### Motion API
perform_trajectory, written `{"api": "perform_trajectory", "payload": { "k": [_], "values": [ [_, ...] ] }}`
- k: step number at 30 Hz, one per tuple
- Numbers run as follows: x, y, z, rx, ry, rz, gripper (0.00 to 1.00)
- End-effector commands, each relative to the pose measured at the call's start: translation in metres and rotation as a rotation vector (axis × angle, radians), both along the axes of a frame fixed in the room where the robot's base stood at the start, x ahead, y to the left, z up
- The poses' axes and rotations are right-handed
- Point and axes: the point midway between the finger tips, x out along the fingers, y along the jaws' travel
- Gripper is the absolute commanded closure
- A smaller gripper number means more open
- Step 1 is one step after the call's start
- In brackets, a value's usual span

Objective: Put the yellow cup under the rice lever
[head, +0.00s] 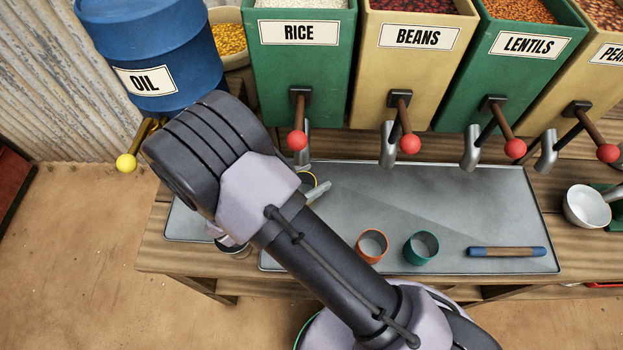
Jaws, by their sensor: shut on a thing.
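The rice lever (297,139), a brown handle with a red ball, hangs at the front of the green bin labelled RICE (300,65). A silver spout (304,152) is just behind the ball. My gripper (317,191) is mostly hidden behind my arm; a grey finger shows. It is shut on the yellow cup (314,177), of which only a bit of rim shows. The cup is just in front of and below the rice spout, over the grey tray (440,190). I cannot tell whether it touches the tray or is exactly under the spout.
An orange cup (372,246) and a green cup (421,247) stand on the tray, left of a blue-ended stick (507,252). Another cup (236,250) is partly hidden by my arm. The blue oil barrel (150,45) is left; beans (412,60) and lentils bins (515,65) are right.

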Motion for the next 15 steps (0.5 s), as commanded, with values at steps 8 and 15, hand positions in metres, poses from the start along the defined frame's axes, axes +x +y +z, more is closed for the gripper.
{"api": "perform_trajectory", "payload": {
  "k": [8,15],
  "values": [
    [-0.0002,0.0000,-0.0021,0.000,0.000,0.000,0.21],
    [-0.0001,0.0000,-0.0020,0.000,0.000,0.000,0.21]
  ]
}}
